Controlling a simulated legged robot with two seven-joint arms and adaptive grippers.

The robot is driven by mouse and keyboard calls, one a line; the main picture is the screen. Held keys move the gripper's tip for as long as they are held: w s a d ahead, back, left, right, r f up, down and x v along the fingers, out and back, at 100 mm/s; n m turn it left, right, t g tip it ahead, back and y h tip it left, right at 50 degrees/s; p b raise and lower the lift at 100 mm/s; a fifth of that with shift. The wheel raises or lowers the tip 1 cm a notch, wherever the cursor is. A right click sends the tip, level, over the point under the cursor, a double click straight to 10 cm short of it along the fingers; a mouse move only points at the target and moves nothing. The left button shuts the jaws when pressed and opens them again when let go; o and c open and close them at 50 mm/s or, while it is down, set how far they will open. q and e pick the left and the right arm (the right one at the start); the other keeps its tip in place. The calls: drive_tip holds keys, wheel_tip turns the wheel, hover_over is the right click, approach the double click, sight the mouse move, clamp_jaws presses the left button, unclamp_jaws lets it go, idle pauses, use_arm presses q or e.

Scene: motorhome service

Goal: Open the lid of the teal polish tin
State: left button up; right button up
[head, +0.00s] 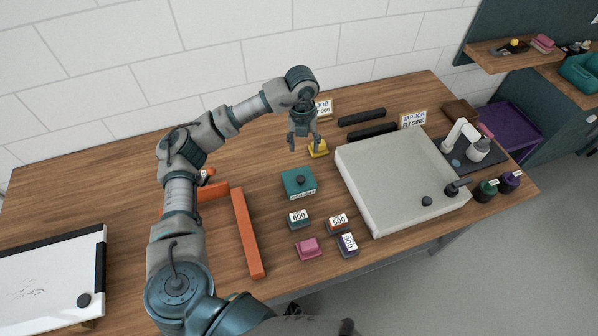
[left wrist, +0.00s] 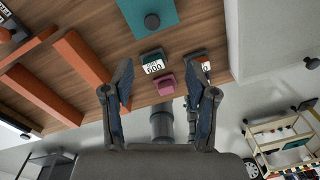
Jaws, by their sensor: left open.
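The lid looks closed. My left gripper (head: 305,143) is open and empty, pointing down behind the tin and apart from it. My right gripper does not show.
Numbered blocks (head: 298,219) and a pink block (head: 308,248) sit in front of the tin. An orange bar (head: 248,234) lies to its left, and the pale panel (head: 398,175) to its right. The table's back left is clear.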

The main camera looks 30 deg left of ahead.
use_arm(q)
drive_tip(key=a, duration=0.1)
approach(300, 178)
drive_tip(key=shift+y, duration=0.3)
wheel_tip(300, 178, down, 8)
drive_tip(key=shift+d+r+p, duration=0.1)
drive_tip(key=shift+p, duration=0.75)
drive_tip(key=shift+d+f, duration=0.1)
drive_tip(key=shift+f, duration=0.3)
drive_tip(key=shift+d+f, duration=0.2)
drive_tip(key=shift+d, duration=0.15)
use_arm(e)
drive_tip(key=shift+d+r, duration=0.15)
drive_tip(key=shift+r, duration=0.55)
use_arm(q)
drive_tip(key=c, duration=0.3)
clamp_jaws()
drive_tip(key=shift+a, duration=0.3)
